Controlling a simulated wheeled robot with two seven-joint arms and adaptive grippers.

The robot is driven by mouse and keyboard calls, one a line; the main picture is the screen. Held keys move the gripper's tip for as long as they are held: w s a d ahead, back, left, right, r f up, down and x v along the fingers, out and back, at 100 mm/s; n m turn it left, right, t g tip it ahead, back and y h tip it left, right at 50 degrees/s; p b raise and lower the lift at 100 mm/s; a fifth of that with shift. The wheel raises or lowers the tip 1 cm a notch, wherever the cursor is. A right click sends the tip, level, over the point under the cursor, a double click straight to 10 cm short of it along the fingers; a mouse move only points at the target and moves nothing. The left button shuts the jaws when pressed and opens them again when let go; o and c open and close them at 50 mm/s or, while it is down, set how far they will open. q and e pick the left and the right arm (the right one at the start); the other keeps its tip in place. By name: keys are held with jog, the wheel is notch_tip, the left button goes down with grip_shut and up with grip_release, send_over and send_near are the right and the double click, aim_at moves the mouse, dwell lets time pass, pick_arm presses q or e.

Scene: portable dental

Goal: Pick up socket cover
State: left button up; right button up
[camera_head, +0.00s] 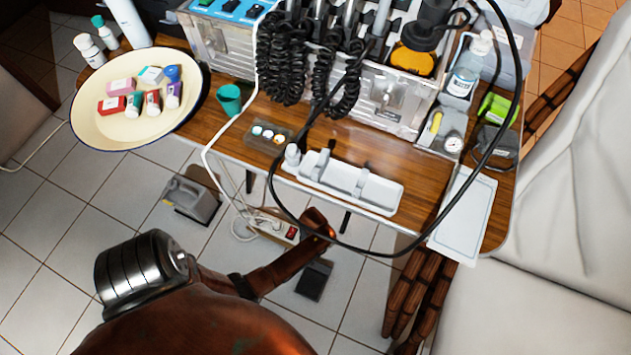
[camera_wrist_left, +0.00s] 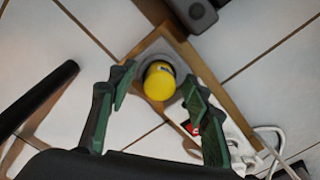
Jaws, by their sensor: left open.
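In the left wrist view, a yellow round-topped piece (camera_wrist_left: 159,82) sits in a grey ring; it looks like the socket cover, but I cannot be sure. My left gripper (camera_wrist_left: 155,80) is open and empty. Its green-padded fingers stand to either side of the yellow piece in the picture, with no visible contact. A white power strip with a red switch (camera_wrist_left: 192,127) is partly hidden behind the right finger. The power strip also shows on the floor in the head view (camera_head: 275,228). I cannot make out the yellow piece or the left gripper there. My right gripper is not in view.
A wooden table (camera_head: 330,205) carries dental equipment, a cream tray (camera_head: 90,132) and a white holder (camera_head: 345,180). A black cable loop hangs over its front edge. A grey device (camera_head: 192,198) is on the tiled floor. White cords (camera_wrist_left: 275,150) lie beside the strip.

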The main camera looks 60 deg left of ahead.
pick_arm(q)
jog(key=c, duration=1.1)
jog(key=shift+r, duration=0.1)
